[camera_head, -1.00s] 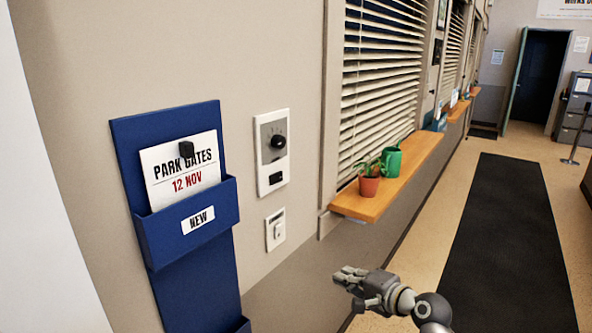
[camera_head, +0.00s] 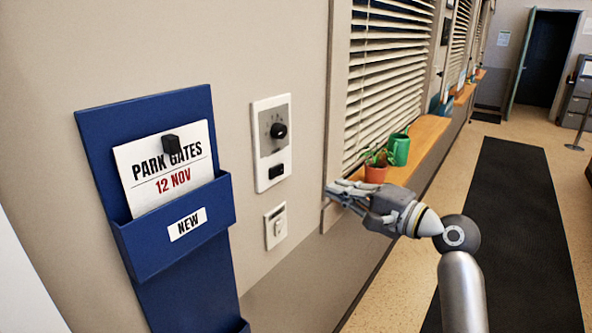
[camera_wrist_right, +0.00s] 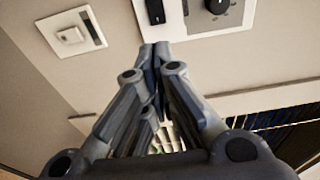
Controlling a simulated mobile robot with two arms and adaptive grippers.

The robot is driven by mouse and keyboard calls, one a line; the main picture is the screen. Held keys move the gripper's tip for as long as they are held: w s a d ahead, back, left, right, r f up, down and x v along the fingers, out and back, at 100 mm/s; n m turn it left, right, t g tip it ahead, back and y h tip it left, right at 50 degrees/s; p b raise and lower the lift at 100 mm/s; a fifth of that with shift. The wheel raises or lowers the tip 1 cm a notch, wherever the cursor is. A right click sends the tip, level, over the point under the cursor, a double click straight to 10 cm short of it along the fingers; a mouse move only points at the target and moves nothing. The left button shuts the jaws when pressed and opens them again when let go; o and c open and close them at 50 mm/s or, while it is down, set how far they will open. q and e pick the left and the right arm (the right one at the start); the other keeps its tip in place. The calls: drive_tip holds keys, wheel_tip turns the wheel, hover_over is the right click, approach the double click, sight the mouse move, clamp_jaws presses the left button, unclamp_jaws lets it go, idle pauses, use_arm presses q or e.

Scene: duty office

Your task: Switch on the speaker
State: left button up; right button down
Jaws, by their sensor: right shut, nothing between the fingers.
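A white wall panel (camera_head: 272,183) with a round black knob (camera_head: 278,130) and a small black rocker switch (camera_head: 276,170) is on the wall, left of the window. A smaller white switch plate (camera_head: 275,226) is below it. The panel's black rocker (camera_wrist_right: 155,11) and knob (camera_wrist_right: 218,6) also show at the top of the right wrist view, with the small plate (camera_wrist_right: 72,35) at upper left. My right gripper (camera_head: 328,191) is shut and empty, its fingertips pointing left, to the right of the panel and apart from it in the picture. Which control belongs to the speaker is not legible. My left gripper is not in view.
A blue wall holder (camera_head: 150,255) with a "PARK GATES" card hangs left of the panel. An orange windowsill (camera_head: 425,135) with a potted plant (camera_head: 376,170) and green watering can (camera_head: 399,148) juts out behind my right gripper. A dark floor mat (camera_head: 510,220) lies at right.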

sight(277, 172)
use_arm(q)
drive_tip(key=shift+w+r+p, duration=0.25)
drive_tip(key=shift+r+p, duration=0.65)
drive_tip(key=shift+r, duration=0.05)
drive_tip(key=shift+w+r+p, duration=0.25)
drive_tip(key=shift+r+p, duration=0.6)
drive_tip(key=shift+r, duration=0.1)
use_arm(e)
drive_tip(key=x, duration=1.2)
drive_tip(key=shift+w+a, duration=0.2)
drive_tip(key=shift+a, duration=0.1)
